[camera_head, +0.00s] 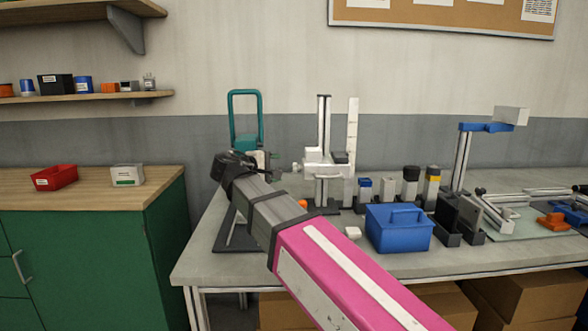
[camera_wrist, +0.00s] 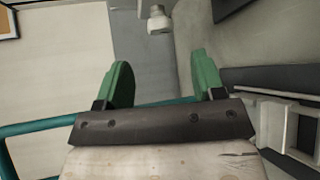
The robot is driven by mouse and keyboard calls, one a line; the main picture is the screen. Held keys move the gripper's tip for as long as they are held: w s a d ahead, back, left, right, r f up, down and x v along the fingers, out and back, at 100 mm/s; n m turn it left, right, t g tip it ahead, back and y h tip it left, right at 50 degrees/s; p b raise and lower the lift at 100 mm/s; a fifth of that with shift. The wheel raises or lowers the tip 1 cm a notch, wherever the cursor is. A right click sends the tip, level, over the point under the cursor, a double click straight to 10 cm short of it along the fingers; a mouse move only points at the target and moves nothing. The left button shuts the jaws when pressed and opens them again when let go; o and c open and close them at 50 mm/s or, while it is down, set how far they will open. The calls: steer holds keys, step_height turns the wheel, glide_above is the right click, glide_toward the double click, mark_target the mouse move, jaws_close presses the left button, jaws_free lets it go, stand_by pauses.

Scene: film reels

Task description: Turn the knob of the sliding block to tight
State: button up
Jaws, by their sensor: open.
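The sliding block (camera_head: 313,156) is a white block on an upright pale column (camera_head: 323,125) on the table, in the head view. A small pale knob (camera_head: 296,167) sticks out from its left side. In the wrist view a white knob-like part (camera_wrist: 158,20) shows at the top, beyond and between the fingertips. My gripper (camera_head: 275,166) is just left of the knob, at about its height. Its green fingers also show in the wrist view (camera_wrist: 160,75), spread apart with nothing between them. I cannot tell any marking on the knob.
A teal frame (camera_head: 231,107) stands behind my gripper. A blue bin (camera_head: 399,239), several small labelled blocks and a black holder (camera_head: 447,218) stand to the right. An orange piece (camera_head: 303,203) and a white piece (camera_head: 353,233) lie nearby. The table's front left is mostly clear.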

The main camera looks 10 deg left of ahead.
mark_target(295, 168)
steer(key=x, duration=0.8)
steer(key=shift+w, duration=0.15)
steer(key=shift+d+f, duration=0.1)
steer(key=c, duration=0.9)
